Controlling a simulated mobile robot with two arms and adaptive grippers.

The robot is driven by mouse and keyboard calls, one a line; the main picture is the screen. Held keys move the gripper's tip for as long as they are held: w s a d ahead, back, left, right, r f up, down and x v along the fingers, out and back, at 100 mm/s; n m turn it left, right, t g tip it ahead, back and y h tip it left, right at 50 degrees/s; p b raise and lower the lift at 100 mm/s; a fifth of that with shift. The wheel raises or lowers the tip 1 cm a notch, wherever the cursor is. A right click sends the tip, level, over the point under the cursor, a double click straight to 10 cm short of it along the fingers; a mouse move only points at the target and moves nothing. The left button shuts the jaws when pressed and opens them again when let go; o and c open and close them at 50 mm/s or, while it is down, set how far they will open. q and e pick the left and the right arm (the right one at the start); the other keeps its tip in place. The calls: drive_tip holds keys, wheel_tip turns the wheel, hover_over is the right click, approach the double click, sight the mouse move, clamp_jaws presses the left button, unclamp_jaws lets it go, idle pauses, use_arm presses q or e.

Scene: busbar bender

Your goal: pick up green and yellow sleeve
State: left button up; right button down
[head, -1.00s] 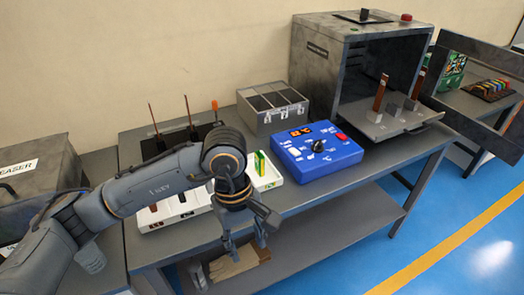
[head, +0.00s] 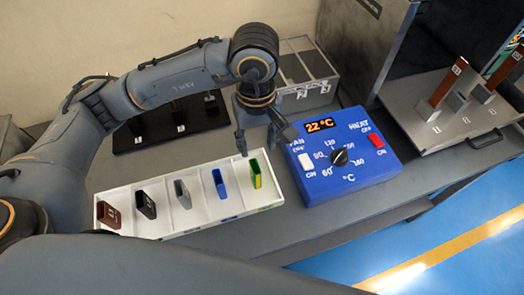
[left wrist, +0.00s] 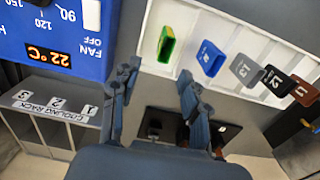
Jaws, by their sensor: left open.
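The green and yellow sleeve (head: 255,173) stands in the right end compartment of the white tray (head: 150,184). In the left wrist view the sleeve (left wrist: 166,44) is beyond the fingertips, between their lines, in the tray's end compartment. My left gripper (head: 264,147) is open and empty, above and just behind the sleeve, pointing down. In the left wrist view its two fingers (left wrist: 158,80) are spread apart with nothing between them. My right gripper does not show.
Blue (head: 219,184), grey (head: 182,194), black and brown sleeves stand in the tray's other compartments. A blue control box (head: 340,160) is close on the right. A grey cooling rack (head: 310,75) and a black stand (head: 160,135) are behind.

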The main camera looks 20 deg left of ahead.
use_arm(q)
drive_tip(key=p, duration=0.1)
approach(255, 171)
drive_tip(key=s+d, duration=0.1)
drive_tip(key=s, duration=0.1)
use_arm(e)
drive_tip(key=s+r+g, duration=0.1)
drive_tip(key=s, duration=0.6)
use_arm(q)
drive_tip(key=shift+f+p, duration=0.3)
drive_tip(key=shift+f, duration=0.55)
drive_tip(key=shift+w+f+p, duration=0.1)
drive_tip(key=shift+f+p, duration=0.4)
drive_tip(key=shift+f, duration=0.35)
wheel_tip(255, 171, down, 2)
drive_tip(key=shift+a+f+p, duration=0.15)
drive_tip(key=shift+f+p, duration=0.1)
drive_tip(key=shift+p, duration=0.5)
drive_tip(key=shift+f, duration=1)
drive_tip(key=c, duration=0.7)
clamp_jaws()
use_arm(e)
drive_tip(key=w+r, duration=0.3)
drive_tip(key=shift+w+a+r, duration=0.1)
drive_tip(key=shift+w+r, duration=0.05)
